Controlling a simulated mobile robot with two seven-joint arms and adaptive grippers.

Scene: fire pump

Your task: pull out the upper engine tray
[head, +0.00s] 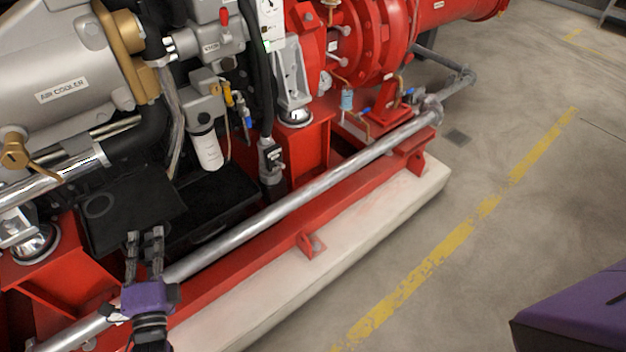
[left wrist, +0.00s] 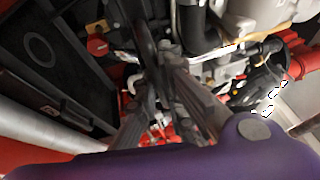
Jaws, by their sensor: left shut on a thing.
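The upper engine tray (head: 135,210) is a flat black tray with a round ring mark, low under the engine at the left of the head view. Its dark surface with the ring also shows at the left of the left wrist view (left wrist: 40,50). My left gripper (head: 145,236), with a purple body, reaches over the silver pipe to the tray's front edge. Its dark fingers are shut on the tray there, and they hide the exact contact. In the left wrist view the fingers fill the middle (left wrist: 172,85).
A long silver pipe (head: 310,200) runs along the red base frame (head: 340,218) in front of the tray. Another black tray surface (head: 215,205) lies to the right. A white filter (head: 207,150) hangs above. The floor (head: 500,230) to the right is clear.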

